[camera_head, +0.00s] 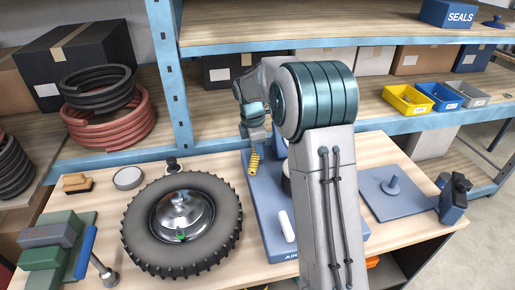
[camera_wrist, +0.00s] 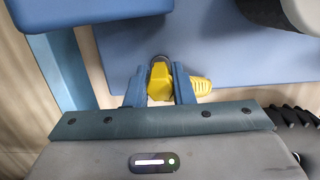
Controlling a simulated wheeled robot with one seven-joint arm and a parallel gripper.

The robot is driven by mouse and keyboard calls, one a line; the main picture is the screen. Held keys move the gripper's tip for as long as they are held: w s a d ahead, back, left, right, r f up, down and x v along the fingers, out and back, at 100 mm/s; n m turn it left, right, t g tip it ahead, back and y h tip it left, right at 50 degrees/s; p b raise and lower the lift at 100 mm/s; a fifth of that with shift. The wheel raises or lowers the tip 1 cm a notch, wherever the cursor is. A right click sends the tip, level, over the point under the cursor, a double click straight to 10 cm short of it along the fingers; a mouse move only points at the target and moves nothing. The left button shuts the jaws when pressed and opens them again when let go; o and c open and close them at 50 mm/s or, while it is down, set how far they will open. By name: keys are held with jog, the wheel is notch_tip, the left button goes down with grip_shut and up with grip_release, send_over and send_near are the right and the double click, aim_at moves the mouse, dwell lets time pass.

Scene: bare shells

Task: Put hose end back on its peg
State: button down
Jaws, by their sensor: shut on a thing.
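My gripper (camera_wrist: 160,86) is shut on a yellow piece, which I take to be the hose end (camera_wrist: 161,80); a ribbed yellow part sticks out to the right of the fingers. In the head view the yellow ribbed piece (camera_head: 254,163) hangs below my wrist, over the back left of a blue base marked AIR. It looks to be above the base; contact is unclear. A white rounded rod (camera_head: 286,226) shows on the base's front part. My arm hides much of the base's middle, and I cannot make out which part is the hose's peg.
A large tyre (camera_head: 139,244) lies left of the base. A blue plate with an upright post (camera_head: 393,186) is to the right. A blue shelf upright (camera_head: 172,85) stands behind.

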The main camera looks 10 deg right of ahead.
jog(key=shift+f, duration=0.6)
dwell(0.5)
jog(key=c, duration=0.6)
grip_release()
jog(key=shift+r, duration=0.2)
jog(key=shift+r+p, duration=1.1)
jog(key=shift+r, duration=0.25)
jog(key=shift+r, duration=0.1)
jog(key=shift+r+p, duration=2.75)
jog(key=shift+r, duration=0.65)
